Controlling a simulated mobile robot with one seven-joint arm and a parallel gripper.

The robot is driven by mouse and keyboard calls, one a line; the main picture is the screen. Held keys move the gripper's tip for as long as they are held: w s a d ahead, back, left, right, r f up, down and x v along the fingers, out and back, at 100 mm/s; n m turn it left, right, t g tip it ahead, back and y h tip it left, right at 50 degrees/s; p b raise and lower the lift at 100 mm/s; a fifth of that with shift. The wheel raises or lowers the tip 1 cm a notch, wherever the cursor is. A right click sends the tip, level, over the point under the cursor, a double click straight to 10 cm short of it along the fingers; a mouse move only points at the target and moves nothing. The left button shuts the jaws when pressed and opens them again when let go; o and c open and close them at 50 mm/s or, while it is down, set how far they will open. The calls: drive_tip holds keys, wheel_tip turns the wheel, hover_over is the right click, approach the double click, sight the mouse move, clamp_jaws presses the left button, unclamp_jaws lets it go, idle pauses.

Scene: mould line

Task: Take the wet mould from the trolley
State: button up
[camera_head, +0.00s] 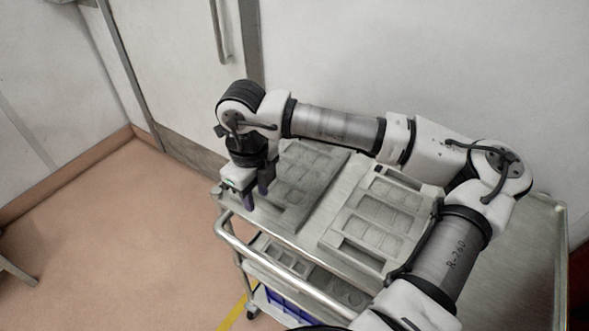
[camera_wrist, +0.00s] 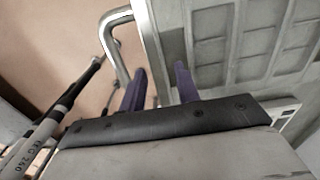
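Two grey moulds with square recesses lie on the trolley (camera_head: 505,290) top in the head view. The left mould (camera_head: 318,163) looks darker, which suggests that it is the wet one; the right mould (camera_head: 345,232) is paler. My gripper (camera_head: 256,196) is at the left end of the darker mould, fingers pointing down. The wrist view shows the two purple fingers (camera_wrist: 161,88) apart, with nothing gripped. The darker mould (camera_wrist: 235,45) fills the right of that view, beside the right finger. I cannot tell whether its rim lies between the fingers.
The trolley's tubular handle (camera_head: 265,255) runs along its near left side and passes close to my gripper (camera_wrist: 118,18).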

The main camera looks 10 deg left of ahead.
sight(260, 208)
drive_tip(key=shift+w+d+f+p, duration=0.15)
drive_tip(key=shift+f+p, duration=0.5)
drive_tip(key=shift+f, duration=1.45)
drive_tip(key=shift+c, duration=0.4)
clamp_jaws()
